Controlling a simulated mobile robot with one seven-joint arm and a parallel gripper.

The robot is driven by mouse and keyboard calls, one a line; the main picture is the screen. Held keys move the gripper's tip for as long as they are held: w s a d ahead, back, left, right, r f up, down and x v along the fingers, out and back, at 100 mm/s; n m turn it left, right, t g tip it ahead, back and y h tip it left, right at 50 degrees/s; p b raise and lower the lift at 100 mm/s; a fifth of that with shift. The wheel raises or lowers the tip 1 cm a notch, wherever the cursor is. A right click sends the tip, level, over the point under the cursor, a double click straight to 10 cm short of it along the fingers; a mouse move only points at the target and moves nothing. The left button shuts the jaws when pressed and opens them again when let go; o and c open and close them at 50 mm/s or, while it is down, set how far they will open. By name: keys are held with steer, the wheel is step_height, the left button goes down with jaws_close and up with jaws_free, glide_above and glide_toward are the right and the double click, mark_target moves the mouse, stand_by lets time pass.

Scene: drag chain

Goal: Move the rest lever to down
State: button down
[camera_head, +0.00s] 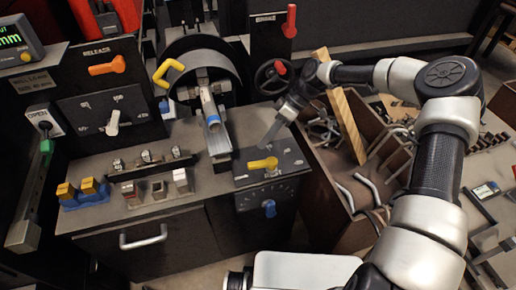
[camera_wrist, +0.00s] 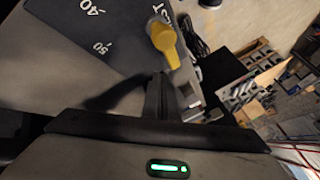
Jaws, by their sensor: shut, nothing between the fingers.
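A yellow lever (camera_head: 262,163) sits on the dark top panel of a control box in the middle of the bench. It also shows in the wrist view (camera_wrist: 165,42), beside a label of which only "ST" is readable. Its handle lies toward the left in the head view. My gripper (camera_head: 267,143) is shut and empty, just behind and above the yellow lever. In the wrist view its fingertips (camera_wrist: 160,80) point toward the lever, with a small gap seeming to lie between. Whether they touch cannot be told.
A blue knob (camera_head: 269,208) is on the box front. A clamp-like fixture (camera_head: 214,125) stands left of my gripper. A handwheel (camera_head: 272,78) and red lever (camera_head: 290,21) are behind. A wooden crate (camera_head: 318,170) with bent metal parts is to the right.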

steer(key=p+v, duration=0.1)
steer(key=v, duration=1.1)
steer(key=s+d+r+m+t+h, duration=0.3)
steer(key=s+r+m+h, duration=0.15)
steer(key=s+r, duration=0.45)
steer(key=s+d+r+m+t+h, duration=0.35)
steer(key=s+r+m, duration=0.2)
steer(key=r, duration=0.45)
steer(key=s+d+r+m+t+y, duration=0.1)
steer(key=s+d+m+t, duration=0.25)
steer(key=s, duration=1.15)
step_height(320, 180, up, 14)
steer(key=g+p, duration=0.1)
steer(key=p, duration=1.3)
steer(key=shift+r+m, duration=0.2)
steer(key=shift+m, duration=0.25)
